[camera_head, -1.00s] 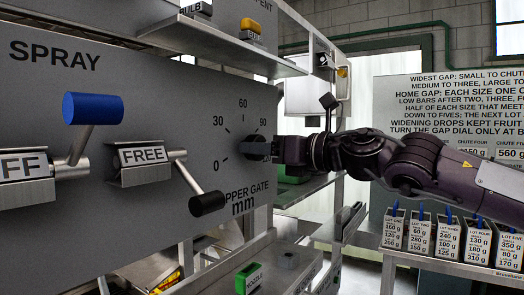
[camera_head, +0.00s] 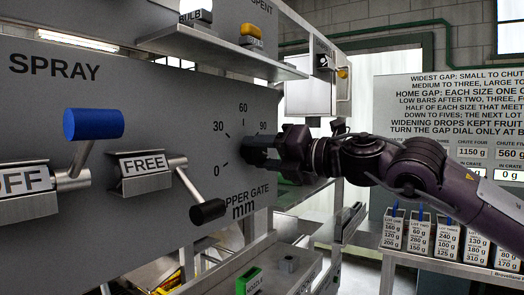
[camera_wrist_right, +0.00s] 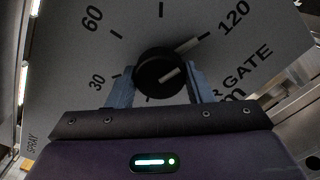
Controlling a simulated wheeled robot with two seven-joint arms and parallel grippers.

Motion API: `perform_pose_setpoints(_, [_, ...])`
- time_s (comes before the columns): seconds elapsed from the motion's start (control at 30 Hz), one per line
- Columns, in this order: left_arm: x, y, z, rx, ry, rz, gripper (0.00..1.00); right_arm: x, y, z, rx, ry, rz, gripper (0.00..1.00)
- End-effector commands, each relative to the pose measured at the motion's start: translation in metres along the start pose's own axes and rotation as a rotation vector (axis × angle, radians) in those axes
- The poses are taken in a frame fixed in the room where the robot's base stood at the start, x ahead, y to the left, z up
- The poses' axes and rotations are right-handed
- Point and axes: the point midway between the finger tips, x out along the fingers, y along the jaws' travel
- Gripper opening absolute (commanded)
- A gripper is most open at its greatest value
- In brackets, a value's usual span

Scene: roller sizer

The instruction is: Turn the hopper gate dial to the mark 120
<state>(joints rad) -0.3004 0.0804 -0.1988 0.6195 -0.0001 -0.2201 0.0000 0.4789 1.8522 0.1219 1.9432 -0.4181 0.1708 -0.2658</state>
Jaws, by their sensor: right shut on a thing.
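The hopper gate dial (camera_head: 254,150) is a dark round knob on the grey upright panel, ringed by marks 0 to 90 in the head view. In the right wrist view the knob (camera_wrist_right: 152,68) shows from the front, between the marks 60, 30 and 120. A pale pointer (camera_wrist_right: 187,44) at its rim lies in line with the tick beside 120. My right gripper (camera_head: 270,152) is shut on the dial, with one finger on each side of it in the right wrist view (camera_wrist_right: 162,78). The fingers hide part of the scale. My left gripper is not in view.
A blue-ended lever (camera_head: 93,124) and a black-ended lever (camera_head: 207,210) stick out of the panel left of the dial. A shelf (camera_head: 215,48) juts out above. Several lot boxes (camera_head: 419,230) stand on a rack at the right.

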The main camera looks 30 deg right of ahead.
Motion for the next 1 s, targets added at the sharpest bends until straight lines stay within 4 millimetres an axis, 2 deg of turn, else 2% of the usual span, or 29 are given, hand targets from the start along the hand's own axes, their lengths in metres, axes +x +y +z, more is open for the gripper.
perform_pose_setpoints(0.63, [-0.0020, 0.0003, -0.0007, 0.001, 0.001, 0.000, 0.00, 0.0000, -0.0003, 0.0002, 0.046, -0.001, -0.001, 0.24])
perform_pose_setpoints(0.67, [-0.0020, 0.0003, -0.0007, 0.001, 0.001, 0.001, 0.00, 0.0000, -0.0003, 0.0002, 0.046, -0.001, -0.001, 0.50])
perform_pose_setpoints(0.8, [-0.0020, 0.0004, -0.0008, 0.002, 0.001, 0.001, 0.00, 0.0000, -0.0003, 0.0001, 0.046, -0.001, -0.001, 0.68])
perform_pose_setpoints(1.0, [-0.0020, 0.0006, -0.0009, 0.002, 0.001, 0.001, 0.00, 0.0000, -0.0002, 0.0001, 0.045, 0.000, 0.000, 0.68])
